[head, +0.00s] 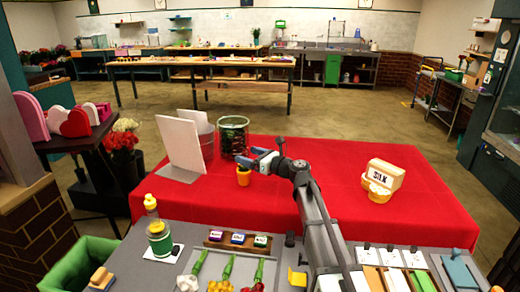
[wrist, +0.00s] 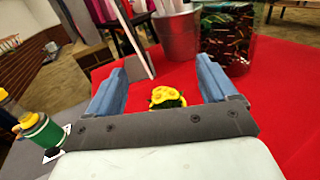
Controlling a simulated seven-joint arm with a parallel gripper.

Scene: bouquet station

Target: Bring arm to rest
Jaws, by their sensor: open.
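My arm reaches over the red table (head: 330,180) in the head view. In the wrist view the blue fingers of my gripper (wrist: 160,75) are spread wide apart. A yellow round thing with a dark green edge (wrist: 168,97) shows between them, and I see no finger touching it. I cannot tell how far below the fingers it is.
A glass vase with dark greenery (head: 233,136) and a metal bucket (head: 206,140) stand behind the gripper. A white panel (head: 181,143) is left of them. A SILK box (head: 385,174) stands at the right. Flowers and several labelled blocks fill the front counter.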

